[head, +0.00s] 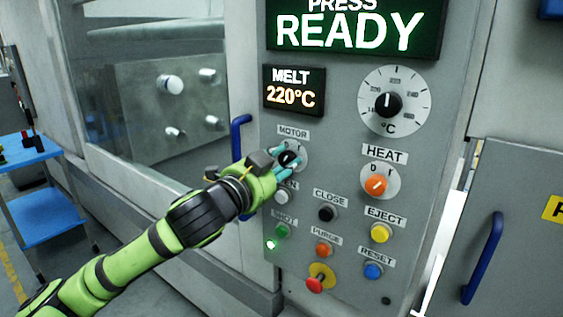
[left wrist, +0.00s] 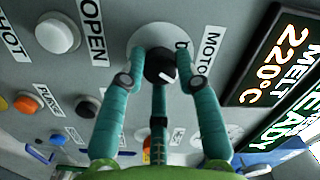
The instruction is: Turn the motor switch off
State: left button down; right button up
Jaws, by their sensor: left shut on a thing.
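The motor switch is a black knob (head: 287,158) on a pale round plate under the MOTOR label (head: 293,133). My left gripper (head: 283,163) reaches it from the left, its teal fingers around the knob. In the left wrist view the black knob (left wrist: 159,66) with its white pointer line sits between the fingers of my left gripper (left wrist: 160,80), which is shut on it. The fingers cover part of the plate and its marks, so I cannot tell the switch position for sure. My right gripper is not in view.
The orange HEAT knob (head: 376,186) is close on the right. Below are the white OPEN button (head: 283,196), black CLOSE button (head: 327,213) and red stop button (head: 315,284). The display (head: 357,27) reads PRESS READY. A blue handle (head: 238,137) stands left of the panel.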

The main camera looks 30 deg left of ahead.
pick_arm(q)
jog(key=n+p, duration=0.1)
jog(key=n, duration=0.2)
jog(key=shift+r+n, duration=0.15)
jog(key=shift+n, duration=0.25)
jog(key=n+p, duration=0.1)
jog(key=n, duration=0.1)
jog(key=shift+n, duration=0.4)
jog(key=n+p, duration=0.2)
jog(key=n, duration=0.1)
jog(key=shift+g, duration=0.3)
jog(key=shift+a+n+h+p, duration=0.1)
jog(key=shift+n+h+p, duration=0.2)
jog(key=shift+n+p, duration=1.1)
jog(key=shift+n, duration=0.3)
jog(key=c, duration=0.9)
grip_release()
